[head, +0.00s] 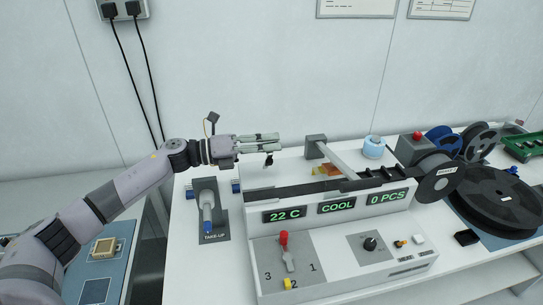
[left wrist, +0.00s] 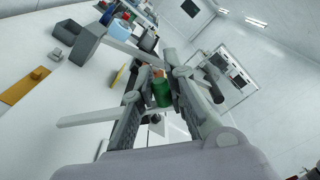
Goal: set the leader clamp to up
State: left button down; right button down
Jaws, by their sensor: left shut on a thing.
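My left gripper (head: 277,143) reaches in from the left above the back left of the white test handler (head: 345,236). In the left wrist view its fingers (left wrist: 161,78) are closed around a short green cylindrical grip (left wrist: 162,94). This looks like the handle of the leader clamp, but its body is mostly hidden and I cannot tell its position. A small dark piece (head: 268,160) shows just below the fingers in the head view. A grey block (head: 315,146) with a light bar (head: 338,161) stands right of the gripper, apart from it. My right gripper is not in view.
A red-knobbed lever (head: 284,241) with numbered positions and a black knob (head: 370,244) are on the front panel. The take-up unit (head: 208,211) stands at the left. Black reels (head: 492,195) and a light-blue roll (head: 374,147) are at the right. The wall is close behind.

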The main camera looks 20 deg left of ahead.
pick_arm(q)
jog(key=shift+w+a+r+n, duration=0.3)
jog(key=shift+w+n, duration=0.1)
jog(key=shift+w+a+r+n+b, duration=0.1)
jog(key=shift+w+a+n+b, duration=0.25)
jog(key=shift+w+n, duration=0.2)
jog(key=shift+w+a+r, duration=0.15)
jog(key=shift+w+a, duration=0.1)
jog(key=shift+w+a+r, duration=0.1)
jog(key=shift+w+a, duration=0.1)
jog(key=shift+w, duration=0.05)
jog(key=c, duration=1.6)
grip_release()
jog(key=shift+w, duration=0.15)
jog(key=shift+o, duration=0.2)
